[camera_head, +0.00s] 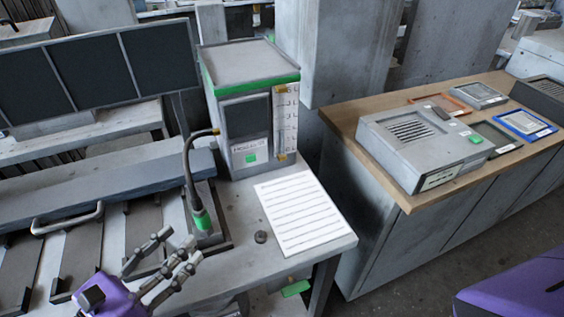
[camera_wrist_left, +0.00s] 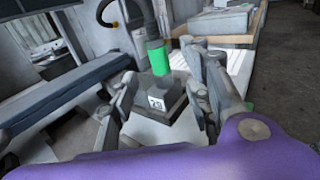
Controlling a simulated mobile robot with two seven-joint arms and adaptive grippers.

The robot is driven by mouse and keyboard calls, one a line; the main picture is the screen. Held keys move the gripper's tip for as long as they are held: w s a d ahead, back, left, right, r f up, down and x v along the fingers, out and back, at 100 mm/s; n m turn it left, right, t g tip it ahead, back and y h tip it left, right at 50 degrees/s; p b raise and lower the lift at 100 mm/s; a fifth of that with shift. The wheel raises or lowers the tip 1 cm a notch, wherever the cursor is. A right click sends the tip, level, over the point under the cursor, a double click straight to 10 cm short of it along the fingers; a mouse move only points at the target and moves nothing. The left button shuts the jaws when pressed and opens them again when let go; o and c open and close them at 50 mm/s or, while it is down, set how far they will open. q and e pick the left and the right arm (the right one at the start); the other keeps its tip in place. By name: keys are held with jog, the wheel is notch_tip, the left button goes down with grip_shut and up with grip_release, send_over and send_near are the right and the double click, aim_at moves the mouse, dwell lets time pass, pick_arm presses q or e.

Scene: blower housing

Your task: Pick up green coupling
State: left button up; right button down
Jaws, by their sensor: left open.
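The green coupling (camera_head: 201,218) sits at the lower end of a dark curved hose, on a dark square base at the bench's right part. In the left wrist view the green coupling (camera_wrist_left: 157,56) stands upright above a block with a white label. My left gripper (camera_head: 179,248) is open, in front of the coupling and a little left of it, apart from it. In the left wrist view the fingers of my left gripper (camera_wrist_left: 168,88) spread on both sides of the block below the coupling. My right gripper is not seen.
A grey box with a green rim (camera_head: 250,110) stands behind the coupling. A wooden-topped counter (camera_head: 400,195) carries a vented housing (camera_head: 415,145). A dark panel rack (camera_head: 100,65) is behind left.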

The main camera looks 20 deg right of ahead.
aim_at(197, 224)
pick_arm(q)
jog(key=shift+w+d, duration=0.15)
jog(key=shift+d, duration=0.05)
jog(key=shift+w+d+r, duration=0.1)
jog(key=shift+d, duration=0.05)
jog(key=shift+w+d+r+p, duration=0.15)
jog(key=shift+w+d+p, duration=0.3)
jog(key=shift+d, duration=0.1)
jog(key=p+x, duration=0.1)
jog(key=x, duration=0.3)
jog(key=shift+w+d, duration=0.2)
jog(key=shift+d, duration=0.05)
jog(key=shift+w+d+f, duration=0.2)
jog(key=shift+w+d, duration=0.05)
jog(key=shift+d, duration=0.1)
jog(key=shift+d+f, duration=0.1)
jog(key=c, duration=0.8)
jog(key=shift+c, duration=1.4)
grip_shut()
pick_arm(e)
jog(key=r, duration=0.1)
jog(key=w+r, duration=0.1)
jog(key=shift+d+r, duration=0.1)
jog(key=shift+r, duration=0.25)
